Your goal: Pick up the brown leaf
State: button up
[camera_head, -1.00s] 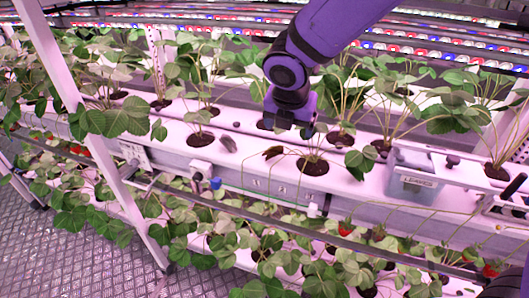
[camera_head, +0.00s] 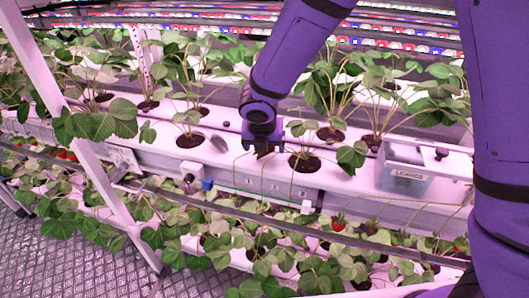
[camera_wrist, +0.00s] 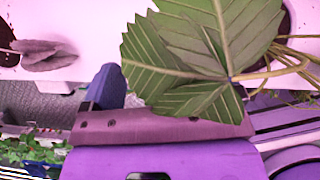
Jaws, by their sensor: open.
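The brown leaf (camera_head: 219,143) looks dull grey-brown in this light and lies loose on the white planting channel. It also shows at the left of the wrist view (camera_wrist: 45,55), lying on the white surface near its edge. My gripper (camera_head: 262,150) is open, just right of the brown leaf in the head view and apart from it. In the wrist view green strawberry leaves (camera_wrist: 190,50) hang over my gripper and hide part of it, including one fingertip. A bluish finger (camera_wrist: 106,87) shows at its left.
A potted strawberry plant (camera_head: 304,162) stands just right of my gripper, and another (camera_head: 190,140) left of the brown leaf. A clear box (camera_head: 405,172) sits on the channel at right. A blue valve (camera_head: 207,184) sticks out at the front.

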jog(key=shift+x, duration=1.45)
jog(key=shift+s, duration=0.1)
jog(key=c, duration=0.8)
jog(key=shift+r, duration=0.95)
jog(key=shift+v, duration=0.9)
jog(key=shift+s+d+r, duration=0.2)
jog(key=shift+s+d, duration=0.75)
jog(key=shift+s, duration=1.45)
jog(key=shift+s+d+r, duration=0.25)
jog(key=shift+s+d, duration=0.7)
jog(key=shift+s, duration=1.4)
jog(key=shift+s+d+r, duration=0.2)
jog(key=shift+s+d, duration=0.75)
jog(key=shift+s, duration=1.45)
